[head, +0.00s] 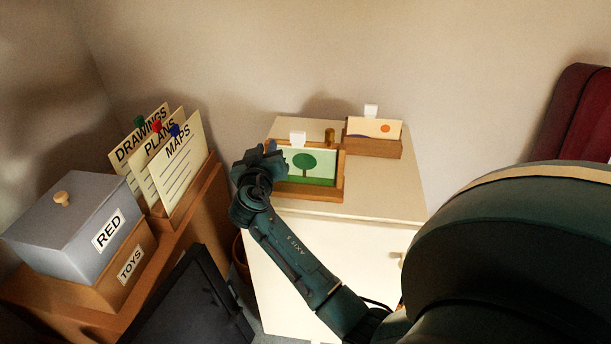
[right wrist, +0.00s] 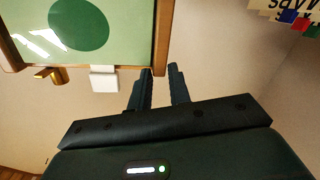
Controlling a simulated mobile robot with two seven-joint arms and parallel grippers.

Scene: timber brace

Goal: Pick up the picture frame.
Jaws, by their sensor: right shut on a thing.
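The picture frame (head: 305,165) has a wooden border and a green tree picture. It stands upright or slightly leaning near the left front of the white cabinet's top, with a white tab at its top edge. My right gripper (head: 275,152) is at its left side in the head view. In the right wrist view the frame (right wrist: 80,28) appears upside down, and the fingers (right wrist: 160,80) are shut on its side rail. The exact contact is partly hidden. My left gripper is not in view.
A small brass piece (head: 329,135) is near the frame. Left are labelled cards (head: 160,150) and a grey RED box (head: 70,215) on a wooden TOYS box (head: 128,265).

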